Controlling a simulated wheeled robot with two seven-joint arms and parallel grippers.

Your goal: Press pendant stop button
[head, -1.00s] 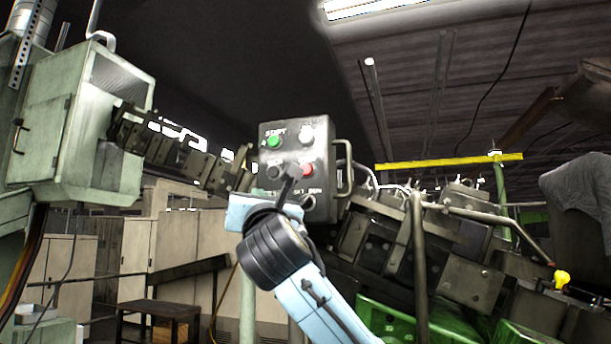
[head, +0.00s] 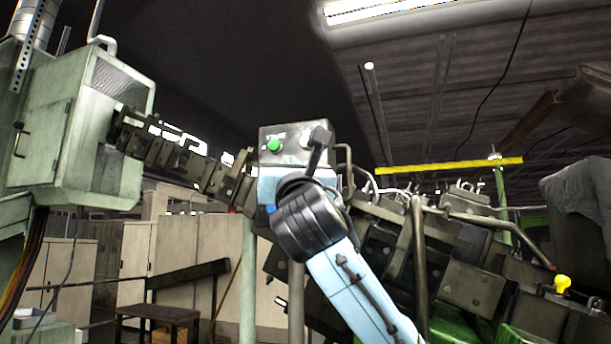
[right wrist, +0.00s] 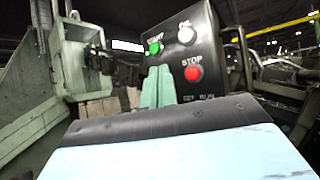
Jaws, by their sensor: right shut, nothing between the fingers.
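The pendant (head: 293,130) is a grey control box, with its green start button (head: 273,146) showing in the head view. The lower part of its face is hidden behind my right wrist. The red stop button (right wrist: 193,73) shows uncovered in the right wrist view, under the label STOP. A white button (right wrist: 185,34) sits above it, and the green button (right wrist: 155,48) is at the upper left. My right gripper (head: 320,137) is shut and empty, in front of the pendant's right side in the head view. Contact with the pendant cannot be told. My left gripper is not in view.
A dark metal handle (head: 347,165) stands at the pendant's right side. A pale green machine cabinet (head: 85,130) is at left, and dark machinery (head: 470,285) with pipes fills the right. A yellow beam (head: 450,164) crosses behind. A dark bench (head: 160,312) is low at left.

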